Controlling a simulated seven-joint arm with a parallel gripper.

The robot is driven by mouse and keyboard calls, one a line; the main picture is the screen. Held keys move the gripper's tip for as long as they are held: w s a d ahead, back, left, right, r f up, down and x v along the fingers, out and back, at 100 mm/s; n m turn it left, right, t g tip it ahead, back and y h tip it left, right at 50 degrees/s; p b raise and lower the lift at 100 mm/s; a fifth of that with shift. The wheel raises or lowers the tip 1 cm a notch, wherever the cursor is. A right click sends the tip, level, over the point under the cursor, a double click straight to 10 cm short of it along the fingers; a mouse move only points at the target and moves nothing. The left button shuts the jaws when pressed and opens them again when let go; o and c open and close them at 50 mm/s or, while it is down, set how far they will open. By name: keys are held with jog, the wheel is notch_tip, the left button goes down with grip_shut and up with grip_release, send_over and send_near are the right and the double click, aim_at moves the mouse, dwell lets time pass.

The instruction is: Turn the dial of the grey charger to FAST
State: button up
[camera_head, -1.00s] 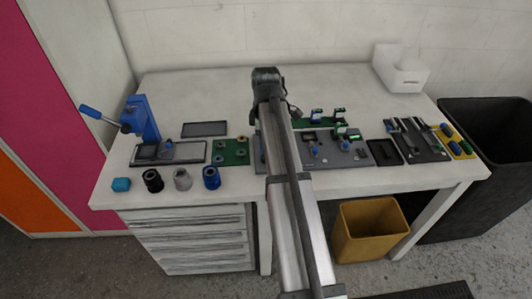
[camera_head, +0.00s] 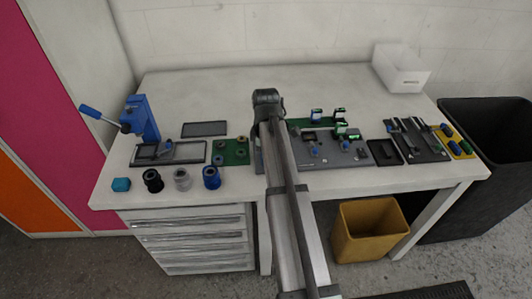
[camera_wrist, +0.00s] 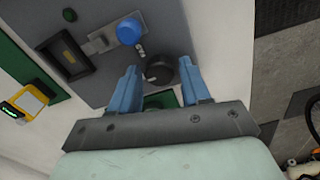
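A round black dial (camera_wrist: 158,72) with a pale mark on its rim sits on a grey panel (camera_wrist: 95,75) in the wrist view. Any lettering around it is too small to read. My gripper (camera_wrist: 157,70) is open, with its two blue fingers apart on either side of the dial. I cannot tell whether they touch it. A round blue knob (camera_wrist: 129,32) stands just beyond the dial on the same panel. In the head view, my arm hides the gripper and the dial, and part of the grey panel (camera_head: 257,160) shows left of it.
A green board (camera_wrist: 30,70) lies at left. In the head view, a blue lever press (camera_head: 140,120) stands left, a grey fixture (camera_head: 330,150) right, and a yellow bin (camera_head: 370,232) below.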

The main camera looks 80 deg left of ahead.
jog(key=c, duration=0.8)
jog(key=shift+m, duration=0.3)
jog(key=m, duration=0.9)
jog(key=shift+m, duration=2.2)
